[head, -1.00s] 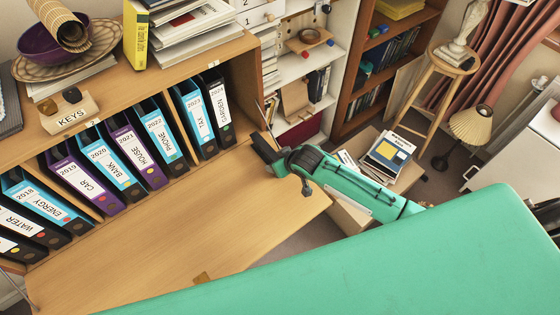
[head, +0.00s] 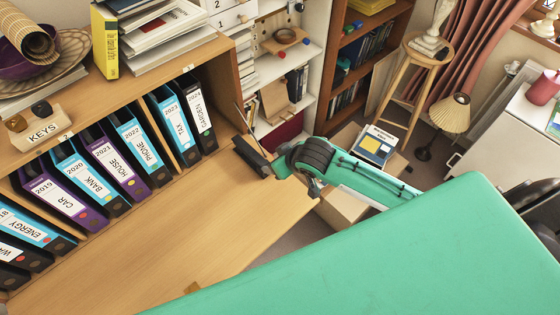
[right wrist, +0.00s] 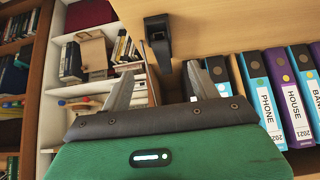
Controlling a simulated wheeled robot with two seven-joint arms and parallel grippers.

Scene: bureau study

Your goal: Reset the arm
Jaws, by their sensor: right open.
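My right arm comes in from the right in the head view, and its green forearm ends in my right gripper (head: 252,158), over the right end of the wooden desk flap (head: 225,215). In the right wrist view the two grey fingers of the right gripper (right wrist: 162,84) stand wide apart with nothing between them. In the head view the fingertips are hard to make out. My left gripper is not in view.
Upright binders (head: 125,145) line the bureau beside the right gripper. A keys holder (head: 43,128), a yellow book (head: 104,42) and papers sit above. White shelves (head: 292,70), a box (head: 342,205) and a stool (head: 425,55) stand right. The flap's middle is clear.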

